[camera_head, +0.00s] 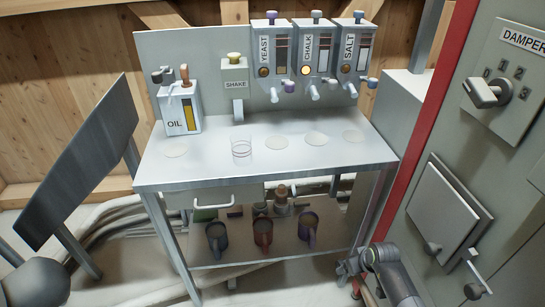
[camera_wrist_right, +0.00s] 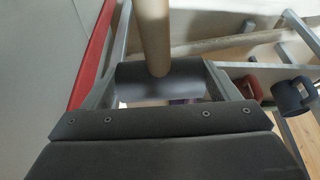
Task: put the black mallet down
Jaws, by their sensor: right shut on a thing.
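The black mallet has a dark cylindrical head (camera_wrist_right: 160,78) and a pale wooden handle (camera_wrist_right: 152,35), seen in the right wrist view. My right gripper (camera_wrist_right: 163,84) is shut on the head, with one finger on each side of it. The handle runs away toward the top of that view. In the head view my right gripper (camera_head: 350,271) is low, in front of the bench's right front leg. A bit of the wooden handle (camera_head: 368,294) shows beside it; the head is hard to make out there. My left gripper is not in view.
A red post (camera_head: 415,140) and grey cabinet (camera_head: 450,150) stand right.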

